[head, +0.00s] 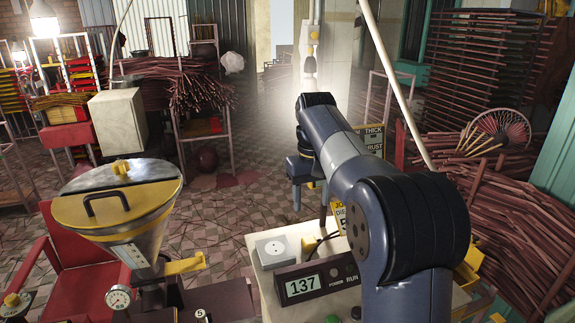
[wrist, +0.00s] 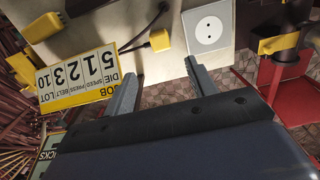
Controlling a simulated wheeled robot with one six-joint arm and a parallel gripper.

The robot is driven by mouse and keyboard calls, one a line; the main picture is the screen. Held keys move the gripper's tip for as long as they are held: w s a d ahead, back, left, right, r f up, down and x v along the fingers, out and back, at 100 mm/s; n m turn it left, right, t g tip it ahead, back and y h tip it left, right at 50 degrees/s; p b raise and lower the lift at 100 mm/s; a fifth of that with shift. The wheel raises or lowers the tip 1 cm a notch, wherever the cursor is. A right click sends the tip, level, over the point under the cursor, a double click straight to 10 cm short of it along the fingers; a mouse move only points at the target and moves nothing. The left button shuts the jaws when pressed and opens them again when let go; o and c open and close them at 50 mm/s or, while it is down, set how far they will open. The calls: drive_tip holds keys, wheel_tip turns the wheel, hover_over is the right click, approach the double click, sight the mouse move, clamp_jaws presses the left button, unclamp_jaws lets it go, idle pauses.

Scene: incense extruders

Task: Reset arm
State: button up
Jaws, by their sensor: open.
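My gripper (head: 311,203) hangs from my arm in the middle of the head view, above the far side of a cream bench or cabinet (head: 265,283). In the wrist view my gripper (wrist: 163,73) has its two grey fingers spread apart with nothing between them. Beyond the fingertips a yellow plug (wrist: 160,40) on a black cord lies against the cream surface, apart from the fingers.
A control box (head: 303,285) reading 137 sits on the cabinet. A job card (wrist: 77,75) stands near the left finger. A yellow-rimmed hopper (head: 120,210) with a gauge (head: 118,297) is at left. Stick bundles (head: 490,215) crowd the right. Tiled floor (head: 235,185) lies between.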

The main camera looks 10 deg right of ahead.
sight(310, 240)
wheel_tip(310, 240, down, 13)
drive_tip(key=shift+r, duration=0.4)
